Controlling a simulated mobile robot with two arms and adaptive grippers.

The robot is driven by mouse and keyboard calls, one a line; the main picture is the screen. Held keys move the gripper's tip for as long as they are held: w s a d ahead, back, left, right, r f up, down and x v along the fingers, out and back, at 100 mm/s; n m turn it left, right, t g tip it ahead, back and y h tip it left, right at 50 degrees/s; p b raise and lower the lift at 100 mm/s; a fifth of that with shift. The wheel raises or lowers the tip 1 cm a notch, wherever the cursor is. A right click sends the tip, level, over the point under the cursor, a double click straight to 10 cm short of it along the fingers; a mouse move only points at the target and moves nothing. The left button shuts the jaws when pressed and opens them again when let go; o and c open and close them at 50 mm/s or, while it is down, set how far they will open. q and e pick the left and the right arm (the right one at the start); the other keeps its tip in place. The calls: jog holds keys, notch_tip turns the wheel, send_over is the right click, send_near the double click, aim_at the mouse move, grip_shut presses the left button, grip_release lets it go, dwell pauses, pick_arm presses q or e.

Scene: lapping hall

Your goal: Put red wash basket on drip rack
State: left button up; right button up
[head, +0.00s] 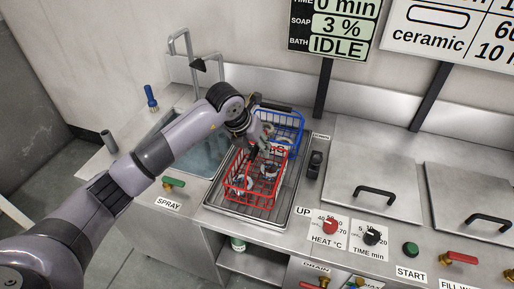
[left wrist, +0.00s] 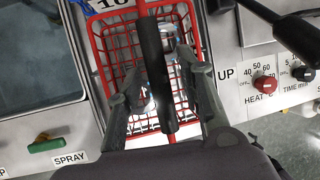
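The red wash basket (head: 238,200) is a wire basket with several pale round parts in it. It stands upright in a steel-rimmed recess (head: 218,207) right of the sink; I cannot tell if this recess is the drip rack. My left gripper (head: 256,149) is over the basket. In the left wrist view the red basket (left wrist: 110,45) lies below my left gripper (left wrist: 163,85). A black bar, seemingly the basket's handle (left wrist: 152,50), runs between its fingers, with gaps on both sides. My right gripper is not in view.
A blue wire basket (head: 292,120) stands just behind the red one. A sink with water (head: 205,160) and a tap (head: 182,45) is at the left. A black lever (head: 315,164) and a steel lid (head: 370,165) with a black handle are at the right.

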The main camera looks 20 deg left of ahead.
pick_arm(q)
jog(key=b+v, duration=0.2)
jog(key=v, duration=0.9)
